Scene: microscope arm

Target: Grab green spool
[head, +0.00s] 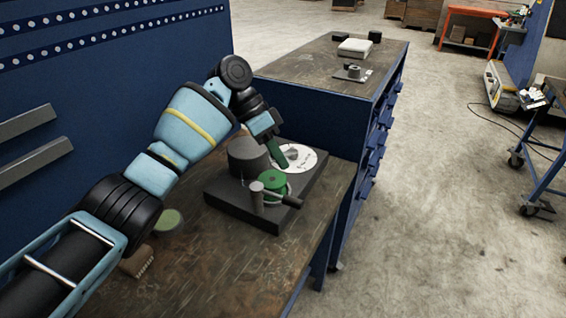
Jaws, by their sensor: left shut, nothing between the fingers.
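The green spool (276,191) sits upright on a dark flat base (228,194), on the workbench beside the blue wall. A grey post with a dark handle (287,200) stands in front of the spool and hides part of it. My left gripper (281,164) reaches in from the left and points down just above and behind the spool. It is shut and empty. Whether its tips touch anything is unclear. My right gripper is out of view.
A dark cylinder (247,160) and a white disc (303,158) are close to the spool on the base. A round greenish item (167,220) lies near my left arm. The front of the bench (230,265) is clear. A second workbench (310,72) stands behind.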

